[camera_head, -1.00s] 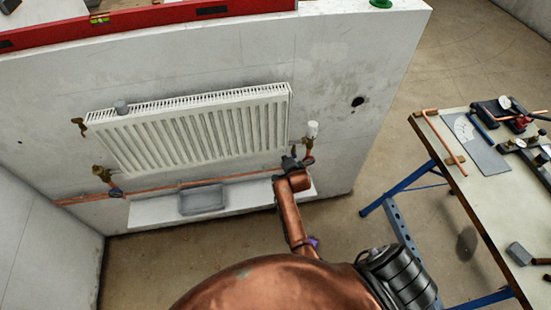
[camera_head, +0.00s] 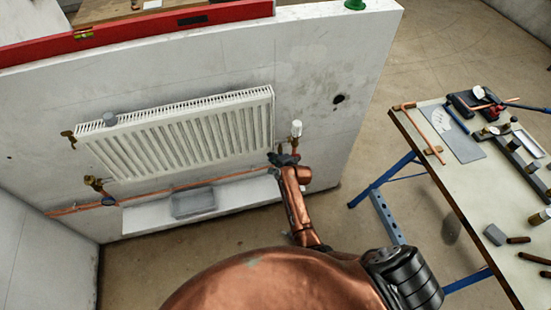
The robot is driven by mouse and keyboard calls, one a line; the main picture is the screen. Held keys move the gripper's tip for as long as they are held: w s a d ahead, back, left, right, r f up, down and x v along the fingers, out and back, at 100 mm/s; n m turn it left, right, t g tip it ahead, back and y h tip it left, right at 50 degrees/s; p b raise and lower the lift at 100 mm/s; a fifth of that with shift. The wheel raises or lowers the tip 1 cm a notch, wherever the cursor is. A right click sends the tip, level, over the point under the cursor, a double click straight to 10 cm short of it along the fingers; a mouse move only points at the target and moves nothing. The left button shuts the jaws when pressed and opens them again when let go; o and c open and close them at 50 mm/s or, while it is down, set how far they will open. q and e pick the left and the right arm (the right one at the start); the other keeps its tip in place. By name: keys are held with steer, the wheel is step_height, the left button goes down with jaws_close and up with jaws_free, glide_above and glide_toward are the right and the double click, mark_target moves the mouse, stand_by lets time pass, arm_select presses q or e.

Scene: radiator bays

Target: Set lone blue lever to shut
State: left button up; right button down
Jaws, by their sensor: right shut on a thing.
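A small blue lever (camera_head: 109,200) hangs at the lower left valve (camera_head: 95,184), below the left end of the white radiator (camera_head: 185,140). My right gripper (camera_head: 280,157) is at the right valve, under the white valve head (camera_head: 296,129) by the radiator's lower right corner. It is shut on a part there. The gripper hides that part, so I cannot tell its colour or angle. My copper-coloured right arm reaches up to it from below. My left gripper is not in view.
A copper pipe (camera_head: 160,193) runs along the wall below the radiator. A grey tray (camera_head: 194,202) rests on the white ledge (camera_head: 150,220). A red spirit level (camera_head: 180,24) lies along the wall top. A workbench (camera_head: 470,190) with tools stands at right.

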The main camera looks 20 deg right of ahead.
steer(key=shift+d, duration=0.1)
steer(key=c, duration=2)
jaws_free()
steer(key=shift+c, duration=0.2)
steer(key=shift+o, duration=0.5)
steer(key=shift+r, duration=0.1)
steer(key=v, duration=0.8)
steer(key=shift+f, duration=0.2)
steer(key=shift+s, duration=0.15)
steer(key=shift+c, duration=0.5)
